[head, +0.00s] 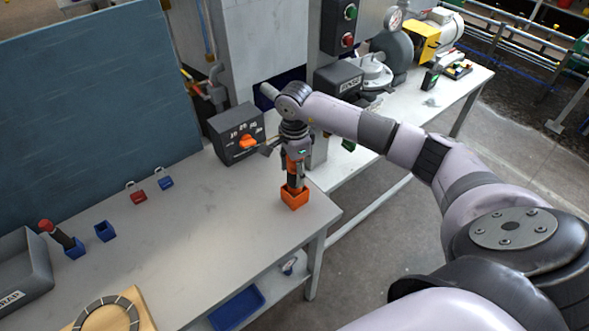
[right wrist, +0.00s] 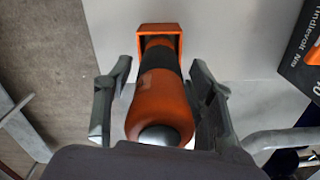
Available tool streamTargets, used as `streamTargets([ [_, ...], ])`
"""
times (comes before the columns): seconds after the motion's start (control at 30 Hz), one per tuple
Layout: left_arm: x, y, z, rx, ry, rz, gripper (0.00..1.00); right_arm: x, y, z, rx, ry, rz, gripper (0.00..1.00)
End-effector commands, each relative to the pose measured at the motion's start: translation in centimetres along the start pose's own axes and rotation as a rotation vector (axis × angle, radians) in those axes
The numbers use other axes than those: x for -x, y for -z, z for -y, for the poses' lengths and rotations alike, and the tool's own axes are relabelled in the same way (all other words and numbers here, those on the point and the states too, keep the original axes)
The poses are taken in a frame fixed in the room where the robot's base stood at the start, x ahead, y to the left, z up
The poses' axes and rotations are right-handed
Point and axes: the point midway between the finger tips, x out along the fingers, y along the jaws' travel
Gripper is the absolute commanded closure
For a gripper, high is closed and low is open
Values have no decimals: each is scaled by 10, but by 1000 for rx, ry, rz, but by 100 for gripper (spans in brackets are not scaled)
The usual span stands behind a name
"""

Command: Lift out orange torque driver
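The orange torque driver (head: 292,167) stands upright in a small orange holder (head: 295,201) near the right corner of the bench. In the right wrist view the driver (right wrist: 158,100) has an orange body, a dark middle band and a grey rounded end; its far end is inside the square orange holder (right wrist: 160,29). My right gripper (head: 294,159) is above the holder at the driver's upper part. In the right wrist view its fingers (right wrist: 158,85) stand on either side of the driver, with a visible gap on each side. My left gripper is not in view.
A dark dial box (head: 238,134) with an orange knob stands close behind the holder. A red-tipped tool (head: 56,234) sits in a blue holder at left, near an empty-looking blue holder (head: 105,231). A grey scrap bin (head: 22,268) stands far left. The bench middle is clear.

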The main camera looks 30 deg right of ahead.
Motion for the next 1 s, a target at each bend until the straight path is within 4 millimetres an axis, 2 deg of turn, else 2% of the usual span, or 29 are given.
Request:
streamTargets([
  [0.07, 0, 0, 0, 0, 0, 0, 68, 0, 0, 0, 0, 0, 0, 57],
  [0.7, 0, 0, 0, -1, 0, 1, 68, 0, 0, 0, 0, 0, 0, 100],
  [0.93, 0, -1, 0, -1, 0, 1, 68, 0, 0, 0, 0, 0, 0, 100],
  [0.97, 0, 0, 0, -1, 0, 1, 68, 0, 0, 0, 0, 0, 0, 66],
  [1.0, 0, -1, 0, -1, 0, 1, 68, 0, 0, 0, 0, 0, 0, 69],
])
